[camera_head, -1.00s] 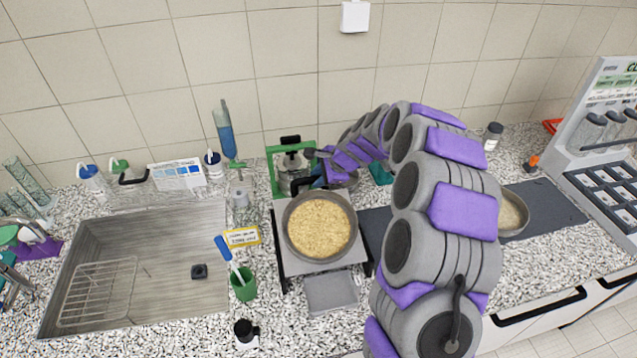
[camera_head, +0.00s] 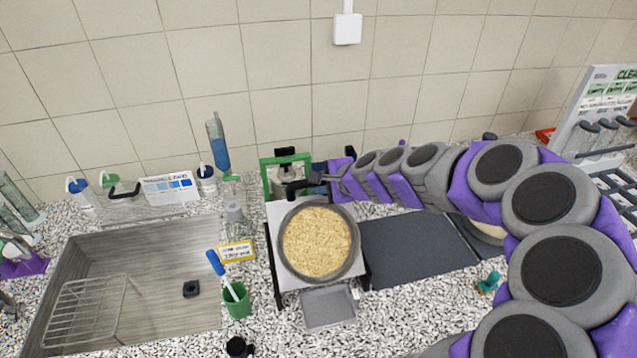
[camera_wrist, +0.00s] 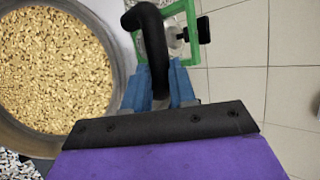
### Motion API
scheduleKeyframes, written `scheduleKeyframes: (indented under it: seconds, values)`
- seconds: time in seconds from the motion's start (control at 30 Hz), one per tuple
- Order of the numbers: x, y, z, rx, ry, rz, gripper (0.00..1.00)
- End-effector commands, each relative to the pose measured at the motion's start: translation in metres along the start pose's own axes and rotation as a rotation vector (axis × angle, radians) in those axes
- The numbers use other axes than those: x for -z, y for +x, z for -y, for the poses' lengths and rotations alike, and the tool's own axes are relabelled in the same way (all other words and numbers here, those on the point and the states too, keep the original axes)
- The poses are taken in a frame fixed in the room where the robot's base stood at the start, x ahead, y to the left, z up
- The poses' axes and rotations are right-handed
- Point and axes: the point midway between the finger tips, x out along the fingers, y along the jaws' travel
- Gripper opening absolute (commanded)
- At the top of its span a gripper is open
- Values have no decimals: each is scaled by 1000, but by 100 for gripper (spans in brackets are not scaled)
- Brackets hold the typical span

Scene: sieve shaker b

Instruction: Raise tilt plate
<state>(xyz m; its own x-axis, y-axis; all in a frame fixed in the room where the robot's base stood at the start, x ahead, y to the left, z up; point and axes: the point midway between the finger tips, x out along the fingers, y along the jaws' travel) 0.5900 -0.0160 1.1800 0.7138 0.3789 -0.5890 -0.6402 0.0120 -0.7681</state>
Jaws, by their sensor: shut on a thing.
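The tilt plate (camera_head: 283,214) is a pale square plate on dark legs, with a round grey sieve pan (camera_head: 354,238) of tan grains on it. A black curved handle (camera_head: 298,188) stands at its back edge. The handle also shows in the wrist view (camera_wrist: 151,32), reaching down between two blue fingers. My gripper (camera_wrist: 160,92) is shut on this handle, right of the pan. In the head view my gripper (camera_head: 312,180) comes in from the right, and its fingertips are too small to make out. The plate's tilt is hard to judge from above.
A green frame (camera_head: 283,160) with a metal vessel stands close behind the plate. A grey tray (camera_head: 328,308) lies in front. The sink (camera_head: 150,270) and a green cup (camera_head: 237,301) are at the left. A dark mat (camera_head: 415,245) lies at the right, under my arm.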

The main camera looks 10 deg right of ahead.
Motion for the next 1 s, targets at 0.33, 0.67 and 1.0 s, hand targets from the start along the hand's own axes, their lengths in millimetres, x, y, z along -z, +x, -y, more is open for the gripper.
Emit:
scheduleKeyframes:
  seconds: [0.33, 0.67, 1.0]
  values:
    - [-7, -13, -5, -8, 3, 5, 0]
    - [-8, -14, -7, -13, 3, 7, 0]
    - [-9, -14, -8, -14, 2, 8, 36]
